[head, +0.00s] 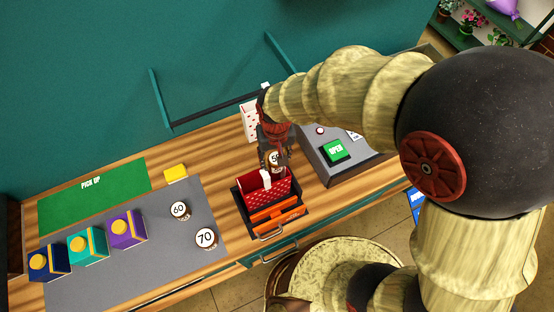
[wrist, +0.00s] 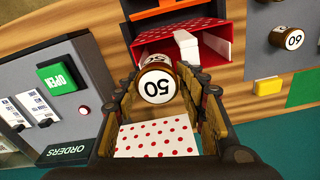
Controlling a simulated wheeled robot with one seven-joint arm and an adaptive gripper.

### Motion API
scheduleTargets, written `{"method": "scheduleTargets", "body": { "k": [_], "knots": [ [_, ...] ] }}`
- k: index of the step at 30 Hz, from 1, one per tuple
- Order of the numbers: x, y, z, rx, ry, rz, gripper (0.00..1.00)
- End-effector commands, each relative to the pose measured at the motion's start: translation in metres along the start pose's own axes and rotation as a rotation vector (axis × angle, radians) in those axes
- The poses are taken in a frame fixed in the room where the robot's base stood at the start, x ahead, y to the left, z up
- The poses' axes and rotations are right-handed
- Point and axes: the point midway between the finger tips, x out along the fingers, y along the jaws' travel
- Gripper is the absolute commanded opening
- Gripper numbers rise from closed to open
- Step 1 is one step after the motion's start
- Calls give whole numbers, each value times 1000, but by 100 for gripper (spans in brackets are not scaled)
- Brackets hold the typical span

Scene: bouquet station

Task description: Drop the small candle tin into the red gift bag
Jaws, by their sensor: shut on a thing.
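A small candle tin marked 50 (head: 275,160) is held between the fingers of my gripper (head: 276,153). It also shows in the wrist view (wrist: 154,87), with its numbered lid facing the camera. The red gift bag (head: 270,190), with small white dots, sits in a black tray. In the head view, the tin is at the bag's far edge and overlaps it. In the wrist view, the bag (wrist: 228,45) is beyond the tin, with white pieces at its mouth. I cannot tell how high the tin is above the bag.
Orange dividers (head: 275,213) fill the tray's near part. A white red-dotted bag (head: 249,122) stands behind my gripper. A grey console with a green OPEN button (head: 335,151) is to the right. Tins marked 60 (head: 180,210) and 70 (head: 206,238) stand left on a grey mat (head: 160,262).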

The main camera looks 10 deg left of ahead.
Motion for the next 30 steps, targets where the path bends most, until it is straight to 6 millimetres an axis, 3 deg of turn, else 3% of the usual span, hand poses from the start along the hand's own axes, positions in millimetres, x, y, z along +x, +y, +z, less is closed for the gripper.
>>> {"method": "scheduleTargets", "body": {
  "k": [1, 4, 9, 30],
  "knots": [
    [28, 6, 18, -3, -44, 15, 6],
    [36, 7, 18, -4, -43, 16, 0],
    [47, 8, 19, -4, -45, 17, 0],
    [58, 8, 20, -4, -48, 18, 0]
  ]
}}
